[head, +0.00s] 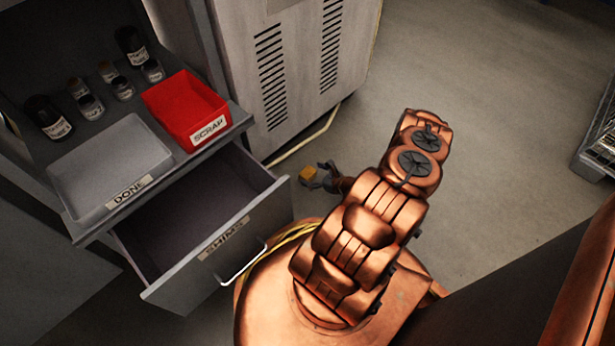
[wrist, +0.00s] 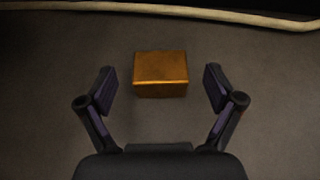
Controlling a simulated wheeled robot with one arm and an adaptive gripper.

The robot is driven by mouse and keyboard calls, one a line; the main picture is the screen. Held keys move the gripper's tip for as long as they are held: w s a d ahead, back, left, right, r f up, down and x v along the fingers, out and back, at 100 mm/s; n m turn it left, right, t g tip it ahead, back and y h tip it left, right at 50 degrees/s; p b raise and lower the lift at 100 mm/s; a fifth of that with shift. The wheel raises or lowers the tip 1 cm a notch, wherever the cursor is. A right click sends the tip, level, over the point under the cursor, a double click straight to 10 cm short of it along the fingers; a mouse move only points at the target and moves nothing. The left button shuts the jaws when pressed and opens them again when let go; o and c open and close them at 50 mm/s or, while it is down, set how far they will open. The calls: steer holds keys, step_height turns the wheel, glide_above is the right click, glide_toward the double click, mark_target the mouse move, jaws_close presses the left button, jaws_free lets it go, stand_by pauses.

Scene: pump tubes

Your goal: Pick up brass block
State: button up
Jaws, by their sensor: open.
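The brass block (head: 308,174) is a small golden block on the grey floor, beside the open drawer's front corner in the head view. In the wrist view the brass block (wrist: 160,75) lies centred ahead, its top and near face showing. My gripper (head: 322,178) is low near the floor, just right of the block in the head view. In the wrist view my gripper (wrist: 160,90) is open, with one finger on each side of the block's line and gaps on both sides. The fingers do not appear to touch the block.
The open SHIMS drawer (head: 222,238) juts out left of my arm. Above it are a grey DONE tray (head: 100,165), a red SCRAP bin (head: 187,108) and several small bottles. A pale hose (wrist: 200,12) runs along the floor behind the block, by a vented cabinet (head: 290,60).

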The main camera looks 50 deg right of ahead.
steer(key=shift+b+x, duration=0.75)
steer(key=shift+x, duration=0.6)
jaws_close()
